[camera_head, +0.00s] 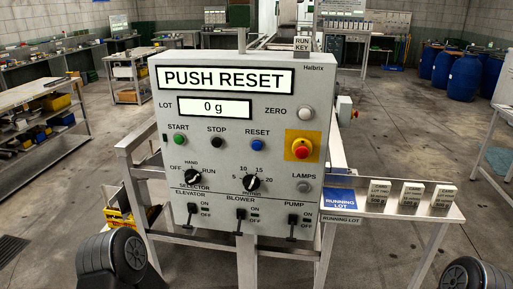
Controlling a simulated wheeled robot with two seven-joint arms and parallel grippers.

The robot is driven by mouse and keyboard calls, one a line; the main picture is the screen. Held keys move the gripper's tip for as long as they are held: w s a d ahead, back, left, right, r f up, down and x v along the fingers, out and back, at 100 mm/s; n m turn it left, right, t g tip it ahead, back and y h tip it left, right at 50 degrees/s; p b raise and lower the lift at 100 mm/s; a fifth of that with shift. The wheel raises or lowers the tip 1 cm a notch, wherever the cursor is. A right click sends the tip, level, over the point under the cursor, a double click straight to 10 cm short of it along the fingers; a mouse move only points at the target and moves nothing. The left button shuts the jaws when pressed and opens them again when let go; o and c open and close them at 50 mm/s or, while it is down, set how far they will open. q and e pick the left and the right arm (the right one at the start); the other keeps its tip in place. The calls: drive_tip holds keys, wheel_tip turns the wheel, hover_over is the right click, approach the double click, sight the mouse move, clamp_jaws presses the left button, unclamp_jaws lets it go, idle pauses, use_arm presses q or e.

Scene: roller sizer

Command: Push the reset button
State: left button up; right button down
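The reset button (257,144) is a small round blue button under the label RESET, on the right end of a row on the grey control panel (230,110). Left of it on the same row are a green START button (180,140) and a black STOP button (216,142). The panel's top display (224,80) reads PUSH RESET, and the LOT display (214,108) reads 0 g. Dark rounded parts of my arms show at the bottom left and bottom right corners. Neither gripper can be made out, and nothing covers the reset button.
A red emergency knob (301,148) on a yellow plate is right of the reset button. Selector knobs and lever switches sit below. Space before the panel looks clear.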

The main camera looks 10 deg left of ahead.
use_arm(q)
clamp_jaws()
idle(1.1)
